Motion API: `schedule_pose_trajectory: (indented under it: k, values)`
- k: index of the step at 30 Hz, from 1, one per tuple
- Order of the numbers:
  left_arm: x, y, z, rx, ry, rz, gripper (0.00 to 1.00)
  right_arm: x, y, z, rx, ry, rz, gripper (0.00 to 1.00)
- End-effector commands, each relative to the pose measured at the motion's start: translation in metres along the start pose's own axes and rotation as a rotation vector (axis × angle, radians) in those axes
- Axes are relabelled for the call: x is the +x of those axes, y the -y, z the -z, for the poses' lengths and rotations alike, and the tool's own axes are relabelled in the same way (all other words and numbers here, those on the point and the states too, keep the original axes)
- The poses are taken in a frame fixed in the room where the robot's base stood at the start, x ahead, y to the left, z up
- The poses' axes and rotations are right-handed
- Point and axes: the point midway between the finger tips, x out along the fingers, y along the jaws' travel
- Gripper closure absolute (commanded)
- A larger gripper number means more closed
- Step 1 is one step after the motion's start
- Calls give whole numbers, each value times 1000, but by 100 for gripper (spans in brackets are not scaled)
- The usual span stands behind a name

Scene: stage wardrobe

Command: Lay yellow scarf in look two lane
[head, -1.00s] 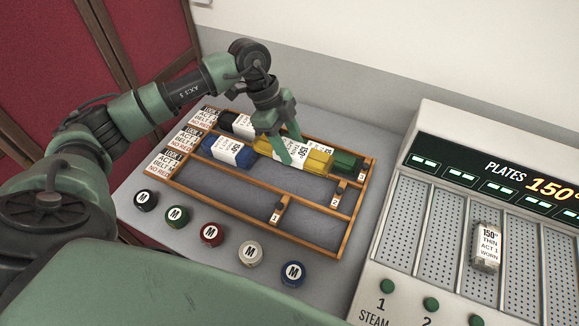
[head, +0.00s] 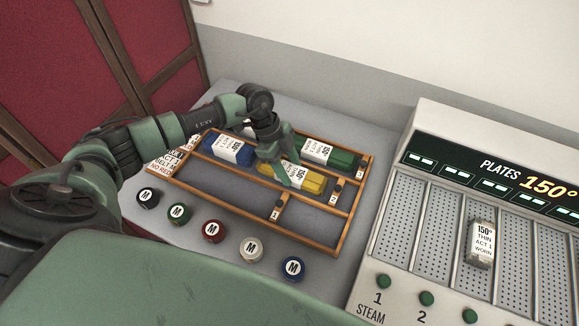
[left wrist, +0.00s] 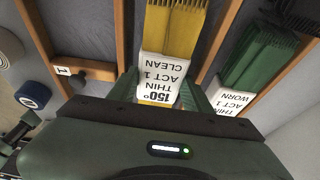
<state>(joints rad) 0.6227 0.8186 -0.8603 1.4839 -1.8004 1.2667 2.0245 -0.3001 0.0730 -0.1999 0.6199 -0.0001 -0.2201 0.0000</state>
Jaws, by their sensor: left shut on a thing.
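The yellow scarf (head: 309,184) is a folded bundle with a white label reading 150°, thin, act 1, clean. My left gripper (head: 282,168) is shut on it at the label end. The scarf lines up with the middle lane of the wooden rack (head: 225,209), near the number 2 marker (head: 335,194). In the left wrist view the yellow scarf (left wrist: 173,30) lies between two wooden dividers, with my fingers on either side of the label. Whether it touches the lane floor cannot be told. My right gripper is not in view.
A green scarf (head: 342,161) lies in the back lane, beyond the divider. A blue bundle (head: 228,150) sits further left in the rack. The front lane is empty, with a number 1 marker (head: 277,211). Several round M pucks (head: 212,231) line the front; a plate machine (head: 440,225) stands right.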

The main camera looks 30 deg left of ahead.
Motion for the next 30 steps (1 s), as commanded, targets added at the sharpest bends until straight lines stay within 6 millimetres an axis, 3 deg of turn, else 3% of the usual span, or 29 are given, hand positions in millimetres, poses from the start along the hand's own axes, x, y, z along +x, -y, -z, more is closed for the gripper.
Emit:
schedule_pose_trajectory:
  k: [1, 2, 14, 17, 30]
  values:
    - [1, 0, 0, 0, 0, 0, 93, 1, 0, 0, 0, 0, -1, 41]
    - [1, 0, 0, 0, 0, 0, 42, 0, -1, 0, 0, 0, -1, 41]
    - [-4, 1, 0, 1, 0, 2, 42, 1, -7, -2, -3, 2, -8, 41]
    - [-15, 2, 0, 2, 0, 5, 42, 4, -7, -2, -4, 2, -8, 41]
    - [-102, 1, -1, 0, 1, 4, 42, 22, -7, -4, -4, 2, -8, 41]
